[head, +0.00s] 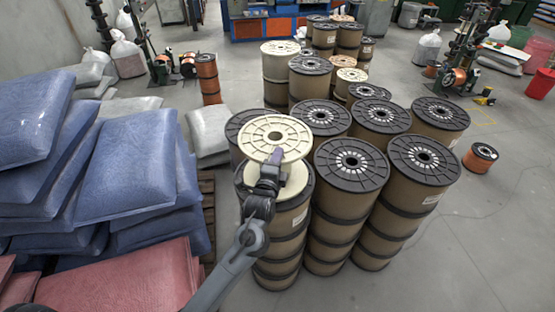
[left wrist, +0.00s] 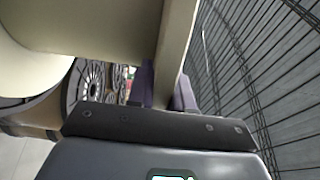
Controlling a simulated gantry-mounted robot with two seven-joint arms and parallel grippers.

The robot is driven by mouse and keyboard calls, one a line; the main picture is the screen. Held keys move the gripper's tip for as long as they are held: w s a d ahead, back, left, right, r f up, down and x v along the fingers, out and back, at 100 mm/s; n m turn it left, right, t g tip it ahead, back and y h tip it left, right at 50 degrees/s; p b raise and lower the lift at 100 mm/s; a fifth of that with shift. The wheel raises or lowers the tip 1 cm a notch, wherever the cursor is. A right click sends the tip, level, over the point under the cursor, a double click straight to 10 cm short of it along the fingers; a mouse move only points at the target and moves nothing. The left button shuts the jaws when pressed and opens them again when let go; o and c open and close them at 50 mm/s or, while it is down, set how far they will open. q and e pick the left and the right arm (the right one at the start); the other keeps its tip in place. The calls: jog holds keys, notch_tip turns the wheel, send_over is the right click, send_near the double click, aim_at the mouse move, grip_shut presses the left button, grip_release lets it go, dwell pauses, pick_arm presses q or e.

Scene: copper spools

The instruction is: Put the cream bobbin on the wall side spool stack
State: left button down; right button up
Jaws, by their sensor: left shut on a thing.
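The cream bobbin (head: 292,136) is upright in the head view, its upper flange face showing. My left gripper (head: 274,158) is shut on the near edge of that flange. In the left wrist view the cream bobbin (left wrist: 95,25) fills the upper left, with its flange between the two purple fingers (left wrist: 166,88). The bobbin appears over the front left spool stack (head: 291,203), whose dark top is partly hidden by bobbin and arm. I cannot tell whether bobbin and stack touch. Which stack is the wall side one is not clear. My right gripper is not in view.
Other dark-topped spool stacks (head: 351,170) stand close on the right and behind. Blue sacks (head: 125,165) and red sacks (head: 130,283) are piled at left. A wire mesh (left wrist: 262,60) shows at right in the left wrist view. Floor at right is fairly clear.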

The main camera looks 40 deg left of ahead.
pick_arm(q)
jog(key=shift+f, duration=0.1)
dwell(0.3)
jog(key=c, duration=1.4)
grip_release()
jog(key=shift+f, duration=0.25)
jog(key=o, duration=0.4)
